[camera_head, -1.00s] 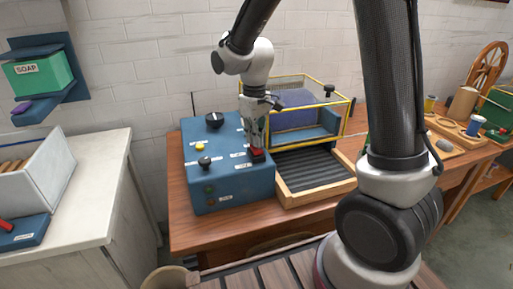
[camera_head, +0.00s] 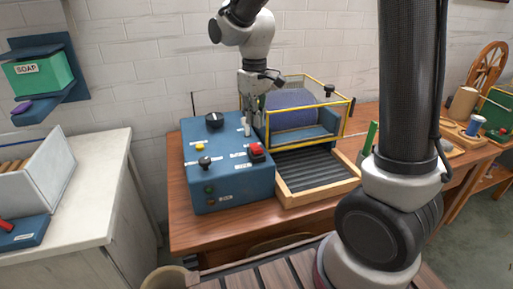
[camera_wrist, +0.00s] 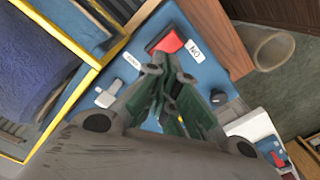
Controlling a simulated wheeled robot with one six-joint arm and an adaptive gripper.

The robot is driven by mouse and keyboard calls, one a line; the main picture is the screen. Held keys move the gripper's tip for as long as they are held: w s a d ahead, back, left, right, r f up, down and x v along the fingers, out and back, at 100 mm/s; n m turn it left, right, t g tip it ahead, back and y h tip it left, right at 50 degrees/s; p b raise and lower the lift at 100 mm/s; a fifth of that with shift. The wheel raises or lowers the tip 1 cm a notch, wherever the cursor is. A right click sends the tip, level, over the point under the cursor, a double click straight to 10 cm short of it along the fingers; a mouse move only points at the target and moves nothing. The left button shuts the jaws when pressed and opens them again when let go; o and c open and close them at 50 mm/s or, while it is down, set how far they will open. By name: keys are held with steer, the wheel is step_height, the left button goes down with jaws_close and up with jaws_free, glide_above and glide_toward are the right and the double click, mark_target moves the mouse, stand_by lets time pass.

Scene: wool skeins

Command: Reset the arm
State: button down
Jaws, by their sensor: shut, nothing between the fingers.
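My gripper (camera_head: 252,122) is shut and empty. In the head view it hangs fingers down above the back right part of a blue control box (camera_head: 232,186), behind a red switch (camera_head: 256,150). The box also carries a black dial (camera_head: 214,120), a yellow button (camera_head: 199,146), a black knob (camera_head: 205,162) and a light lever (camera_head: 247,128).
A yellow-framed cage (camera_head: 345,118) with a purple-blue wool roll (camera_head: 292,108) stands close right of my gripper. A wooden-framed ribbed tray (camera_head: 285,190) lies before it. A white counter (camera_head: 95,185) stands left, under a soap shelf (camera_head: 38,72). Space above the box's left side is clear.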

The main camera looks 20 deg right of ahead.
steer(key=shift+r, duration=0.1)
stand_by(0.4)
steer(key=s, duration=0.2)
steer(key=s+d+f, duration=0.1)
steer(key=shift+d+m+g, duration=0.1)
steer(key=shift+m+g, duration=0.2)
steer(key=shift+m, duration=0.1)
steer(key=s+d+r+m+t, duration=0.2)
steer(key=s+d+r, duration=0.3)
steer(key=s, duration=0.4)
steer(key=s+d+r+m+t, duration=0.3)
steer(key=s+d+r, duration=0.1)
steer(key=s+d, duration=0.4)
steer(key=shift+s+d+r, duration=0.3)
steer(key=shift+s+r, duration=0.1)
steer(key=shift+s, duration=0.5)
